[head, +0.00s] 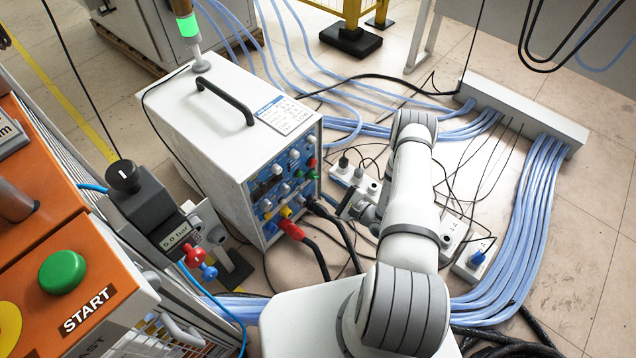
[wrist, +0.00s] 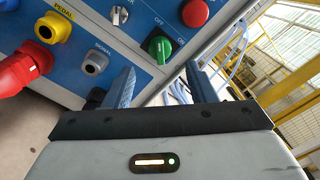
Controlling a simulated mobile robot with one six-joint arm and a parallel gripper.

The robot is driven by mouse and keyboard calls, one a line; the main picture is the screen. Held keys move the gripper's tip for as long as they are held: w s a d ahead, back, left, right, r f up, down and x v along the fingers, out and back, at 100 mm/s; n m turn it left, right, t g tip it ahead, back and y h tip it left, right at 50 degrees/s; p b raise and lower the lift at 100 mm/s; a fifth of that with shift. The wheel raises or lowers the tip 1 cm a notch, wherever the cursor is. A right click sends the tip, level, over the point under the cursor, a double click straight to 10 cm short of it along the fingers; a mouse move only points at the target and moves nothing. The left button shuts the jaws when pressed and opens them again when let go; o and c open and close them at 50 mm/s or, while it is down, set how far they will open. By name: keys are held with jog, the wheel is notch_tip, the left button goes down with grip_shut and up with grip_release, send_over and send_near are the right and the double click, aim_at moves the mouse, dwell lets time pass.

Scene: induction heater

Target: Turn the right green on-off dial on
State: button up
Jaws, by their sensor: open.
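The green on-off dial (wrist: 160,48) is on the heater's blue front panel in the wrist view, beside OFF and ON labels. Its ridge seems to point toward OFF. My gripper (wrist: 160,84) is open and empty, with its two blue-grey fingers apart below the dial. The dial lies beyond the fingertips, between them in the picture, and does not look touched. In the head view the heater (head: 215,120) stands left of my arm, its panel seen at a slant.
A red button (wrist: 195,12) and a silver switch (wrist: 119,15) are above the dial. A yellow connector (wrist: 52,27), a grey socket (wrist: 95,63) and a red plug (wrist: 20,68) are to the left. Blue cables (head: 530,210) cover floor at the right.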

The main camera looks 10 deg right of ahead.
aim_at(314, 176)
jog(key=shift+b+x, duration=0.6)
jog(key=shift+x, duration=2.2)
jog(key=shift+c, duration=0.5)
